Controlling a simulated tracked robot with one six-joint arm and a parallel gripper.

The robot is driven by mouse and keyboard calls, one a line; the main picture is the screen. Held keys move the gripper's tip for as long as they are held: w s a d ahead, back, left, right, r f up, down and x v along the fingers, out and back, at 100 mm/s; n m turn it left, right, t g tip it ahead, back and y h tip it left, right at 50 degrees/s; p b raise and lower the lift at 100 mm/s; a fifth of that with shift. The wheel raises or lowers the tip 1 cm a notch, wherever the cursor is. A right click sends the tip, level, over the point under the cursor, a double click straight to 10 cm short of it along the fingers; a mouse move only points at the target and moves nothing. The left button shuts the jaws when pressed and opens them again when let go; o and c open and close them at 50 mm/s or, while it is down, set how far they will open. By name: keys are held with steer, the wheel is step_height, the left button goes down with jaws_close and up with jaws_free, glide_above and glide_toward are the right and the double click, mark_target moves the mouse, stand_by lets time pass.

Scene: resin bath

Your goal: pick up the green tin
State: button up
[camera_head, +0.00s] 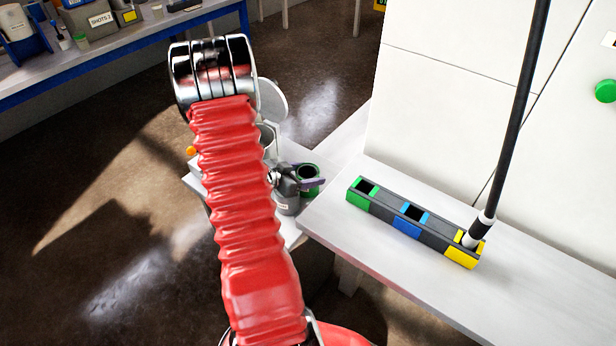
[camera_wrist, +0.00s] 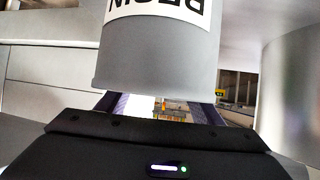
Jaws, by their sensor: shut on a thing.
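The green tin (camera_head: 308,172) shows in the head view just right of my red arm, with a green rim and a dark opening. My gripper (camera_head: 305,183) is at it, with a purple finger across its near side. In the wrist view a grey, round-sided tin (camera_wrist: 157,55) with a white label reading RESIN, upside down, fills the space between my purple-edged fingers (camera_wrist: 158,105). My gripper is shut on it. Its colour band is out of the wrist view. My arm hides part of the gripper in the head view.
A grey can with a white label (camera_head: 287,203) is close below the gripper. The white bench (camera_head: 400,270) to the right carries a dark block with green, blue and yellow sockets (camera_head: 412,222); a black pole stands in its yellow end. A blue-edged workbench (camera_head: 110,55) is at back left.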

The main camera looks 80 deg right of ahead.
steer(key=shift+r, duration=5.05)
steer(key=shift+w, duration=0.1)
